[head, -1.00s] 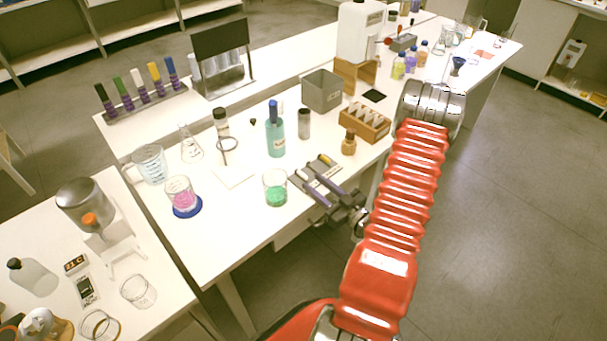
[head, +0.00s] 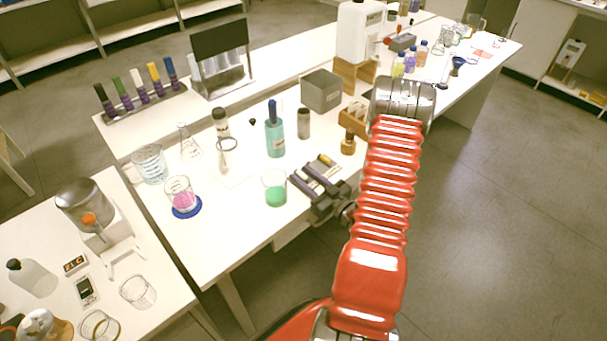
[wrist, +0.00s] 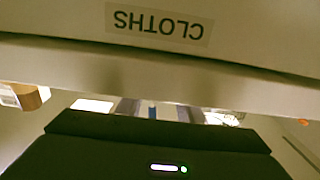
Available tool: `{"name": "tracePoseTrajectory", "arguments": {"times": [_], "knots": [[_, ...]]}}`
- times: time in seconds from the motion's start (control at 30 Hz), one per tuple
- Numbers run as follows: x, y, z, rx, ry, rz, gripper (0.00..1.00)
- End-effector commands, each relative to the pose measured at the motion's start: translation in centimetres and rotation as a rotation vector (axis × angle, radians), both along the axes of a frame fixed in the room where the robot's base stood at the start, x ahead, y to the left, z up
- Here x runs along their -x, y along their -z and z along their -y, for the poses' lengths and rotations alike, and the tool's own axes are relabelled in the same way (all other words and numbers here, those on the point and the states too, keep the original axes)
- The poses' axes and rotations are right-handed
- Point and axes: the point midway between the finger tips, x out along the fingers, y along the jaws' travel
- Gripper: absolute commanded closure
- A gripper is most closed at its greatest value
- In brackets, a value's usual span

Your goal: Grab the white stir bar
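I cannot make out the white stir bar in either view. My gripper (head: 311,170) is over the front edge of the middle bench in the head view, its two fingers pointing toward the bench. In the wrist view the fingers (wrist: 154,110) show as two grey strips, set apart, with a small blue thing visible between them farther off. The gripper looks open and empty. The dark gripper body hides part of the bench edge.
A beaker of green liquid (head: 275,188) stands just left of my gripper. A teal bottle (head: 274,135), an amber bottle (head: 348,143) and a grey bin (head: 321,91) stand behind. A CLOTHS label (wrist: 159,23) is upside down in the wrist view.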

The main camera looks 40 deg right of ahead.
Motion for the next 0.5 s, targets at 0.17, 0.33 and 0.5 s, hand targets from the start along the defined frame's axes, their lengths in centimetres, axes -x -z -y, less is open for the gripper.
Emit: {"name": "tracePoseTrajectory", "arguments": {"times": [0.17, 0.33, 0.5], "knots": [[0.03, 0.01, -0.01, 0.0, 0.0, 0.0, 0.67], [0.04, 0.01, -0.02, 0.0, 0.0, 0.0, 0.67], [0.04, 0.0, -0.02, 0.0, 0.0, 0.0, 0.7]]}}
